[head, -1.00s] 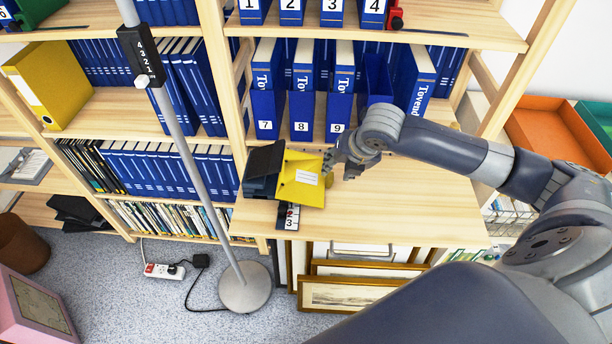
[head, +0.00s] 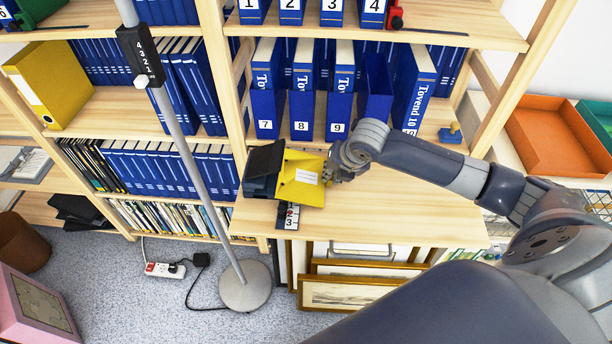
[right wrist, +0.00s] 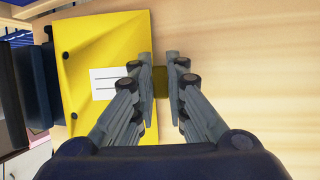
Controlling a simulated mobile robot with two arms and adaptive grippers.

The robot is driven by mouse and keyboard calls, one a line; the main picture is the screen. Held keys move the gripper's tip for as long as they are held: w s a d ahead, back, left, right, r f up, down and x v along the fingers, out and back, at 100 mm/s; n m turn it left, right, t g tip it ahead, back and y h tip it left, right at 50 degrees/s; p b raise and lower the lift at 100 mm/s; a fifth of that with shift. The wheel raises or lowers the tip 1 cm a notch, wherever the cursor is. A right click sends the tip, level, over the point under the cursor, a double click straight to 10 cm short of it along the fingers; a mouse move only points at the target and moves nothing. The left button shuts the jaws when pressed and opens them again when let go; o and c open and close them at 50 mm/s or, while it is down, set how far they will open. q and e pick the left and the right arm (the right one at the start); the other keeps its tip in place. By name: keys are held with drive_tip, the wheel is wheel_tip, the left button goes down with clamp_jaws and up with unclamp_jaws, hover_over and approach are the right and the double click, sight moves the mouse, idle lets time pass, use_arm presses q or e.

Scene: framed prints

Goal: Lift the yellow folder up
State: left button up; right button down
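The yellow folder (head: 302,178), with a white label, stands tilted on the wooden desk top, next to dark binders or boxes (head: 262,165) on its left. My right gripper (head: 330,172) is at the folder's right edge. In the right wrist view, the folder (right wrist: 105,60) fills the left half. There the right gripper's fingers (right wrist: 158,80) are apart, one over the folder's label side and one to the right of its edge, with a shaded olive strip between them. I see no clear grip on it. My left gripper is not in view.
Blue binders (head: 300,115) stand on the shelf behind the desk. A small blue stamp-like object (head: 451,134) lies at the right. The desk top (head: 400,205) right of the folder is clear. Framed prints (head: 345,293) lean below. A grey pole (head: 190,150) stands at the left.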

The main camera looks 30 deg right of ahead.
drive_tip(key=shift+r, duration=0.15)
drive_tip(key=shift+r, duration=0.25)
wheel_tip(320, 180, up, 3)
drive_tip(key=shift+s+d+f, duration=0.1)
drive_tip(key=shift+s, duration=0.05)
drive_tip(key=s+b, duration=0.2)
drive_tip(key=s, duration=1.5)
drive_tip(key=shift+s+b, duration=0.3)
drive_tip(key=shift+s, duration=0.05)
wheel_tip(320, 180, up, 6)
drive_tip(key=p, duration=0.7)
idle(0.3)
